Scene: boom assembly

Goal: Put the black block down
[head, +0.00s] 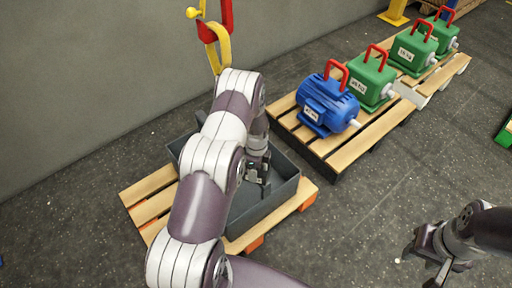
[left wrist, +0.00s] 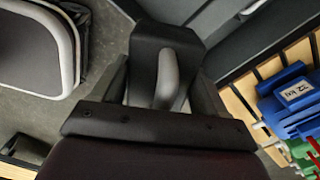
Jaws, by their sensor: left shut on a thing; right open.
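My left arm reaches over the dark grey bin (head: 281,195), and my left gripper (head: 258,176) is down inside its opening. In the left wrist view, the left gripper (left wrist: 160,92) is shut on the black block (left wrist: 152,45), with a light grey rounded part (left wrist: 167,78) between the fingers. In the head view the block is mostly hidden by the gripper and arm. I cannot tell whether it touches the bin floor. My right gripper (head: 422,269) is open and empty above the floor at the lower right.
The bin stands on a wooden pallet (head: 148,188). A second pallet (head: 344,155) behind it to the right carries a blue motor (head: 326,104) and several green ones (head: 370,84) with red handles. A red and yellow hook (head: 214,38) hangs near the wall. The floor between pallets and right arm is clear.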

